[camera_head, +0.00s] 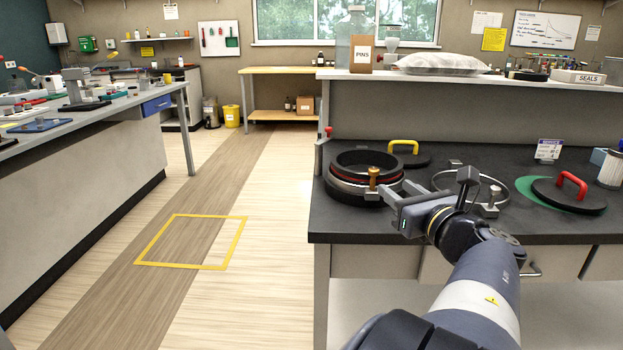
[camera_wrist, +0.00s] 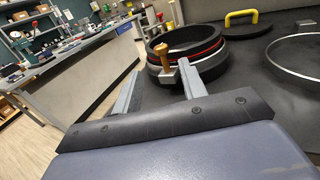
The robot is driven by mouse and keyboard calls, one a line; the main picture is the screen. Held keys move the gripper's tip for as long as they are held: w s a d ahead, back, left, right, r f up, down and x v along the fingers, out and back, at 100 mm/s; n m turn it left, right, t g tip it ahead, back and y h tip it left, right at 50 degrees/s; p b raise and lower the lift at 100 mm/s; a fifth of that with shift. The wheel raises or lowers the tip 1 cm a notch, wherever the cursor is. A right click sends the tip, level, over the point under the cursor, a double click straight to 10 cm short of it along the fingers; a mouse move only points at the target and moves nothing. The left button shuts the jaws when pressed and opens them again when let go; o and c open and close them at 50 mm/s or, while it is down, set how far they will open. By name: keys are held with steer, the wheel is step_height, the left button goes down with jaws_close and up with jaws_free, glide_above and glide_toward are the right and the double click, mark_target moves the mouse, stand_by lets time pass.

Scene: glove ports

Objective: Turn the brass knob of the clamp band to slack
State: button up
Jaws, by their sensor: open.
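The brass knob (camera_head: 373,177) stands upright on a small block at the near side of the black round port (camera_head: 352,163). A silver clamp band (camera_head: 340,186) runs around the port, below a red ring. In the wrist view the knob (camera_wrist: 163,52) shows just beyond and between my fingertips, its block close to the right finger; I cannot tell whether they touch. My gripper (camera_head: 390,190) is open, its fingers reaching left toward the knob from the right. It also shows in the wrist view (camera_wrist: 158,70), with nothing between its fingers.
A yellow-handled black lid (camera_head: 405,150) lies behind the port. A loose silver ring (camera_head: 470,178) lies to the right, then a red-handled black lid (camera_head: 568,196) on a green mat. A raised shelf (camera_head: 450,77) backs the counter.

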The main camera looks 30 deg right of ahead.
mark_target(377, 173)
steer(key=w, duration=0.3)
steer(key=w+d, duration=0.1)
steer(key=w, duration=0.6)
steer(key=shift+d, duration=0.35)
jaws_close()
